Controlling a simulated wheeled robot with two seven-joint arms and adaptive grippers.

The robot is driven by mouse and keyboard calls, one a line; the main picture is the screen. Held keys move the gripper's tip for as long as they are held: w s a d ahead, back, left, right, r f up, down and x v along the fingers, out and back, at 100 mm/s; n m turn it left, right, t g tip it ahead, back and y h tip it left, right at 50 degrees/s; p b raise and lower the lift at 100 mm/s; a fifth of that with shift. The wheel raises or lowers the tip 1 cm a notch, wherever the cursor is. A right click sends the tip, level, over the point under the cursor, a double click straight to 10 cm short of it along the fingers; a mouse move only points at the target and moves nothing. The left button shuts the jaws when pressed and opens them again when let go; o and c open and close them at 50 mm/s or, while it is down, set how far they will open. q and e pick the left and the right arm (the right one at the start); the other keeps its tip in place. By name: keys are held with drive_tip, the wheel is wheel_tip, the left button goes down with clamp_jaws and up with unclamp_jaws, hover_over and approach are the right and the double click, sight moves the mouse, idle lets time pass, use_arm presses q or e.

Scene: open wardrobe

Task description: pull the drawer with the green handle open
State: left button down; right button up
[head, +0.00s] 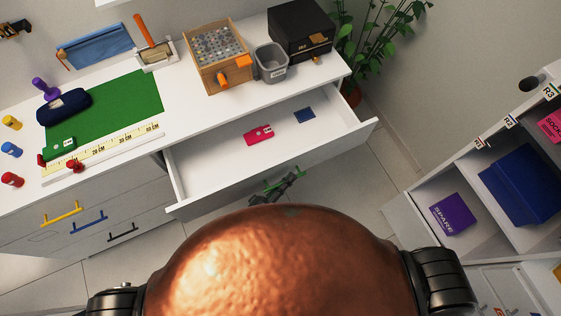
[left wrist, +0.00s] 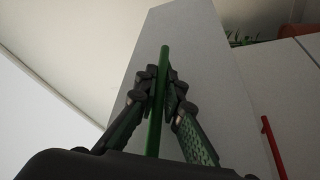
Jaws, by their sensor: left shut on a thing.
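The drawer (head: 215,172) with the green handle stands pulled out of the white desk, its inside showing from above. Its green handle (head: 270,188) is on the outer face of the drawer front, partly hidden by my left gripper (head: 284,184). In the left wrist view the green handle (left wrist: 164,65) runs as a bar between the fingers of my left gripper (left wrist: 163,95), which are shut on it. The grey drawer front (left wrist: 190,40) is right behind the fingers. My right gripper is in neither view.
A pink item (head: 259,134) and a blue item (head: 305,115) lie in the drawer. Yellow (head: 61,213), blue (head: 88,221) and black (head: 122,233) handles are on the left drawers. A red handle (left wrist: 272,145) shows nearby. Open shelves (head: 406,209) stand at right.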

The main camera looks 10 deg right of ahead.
use_arm(q)
drive_tip(key=s+d+p, duration=0.1)
drive_tip(key=s+d, duration=0.1)
drive_tip(key=s, duration=0.4)
drive_tip(key=shift+s, duration=0.35)
drive_tip(key=shift+f, duration=0.1)
drive_tip(key=c, duration=2)
unclamp_jaws()
drive_tip(key=shift+d, duration=0.1)
drive_tip(key=shift+c, duration=0.2)
drive_tip(key=v, duration=1.2)
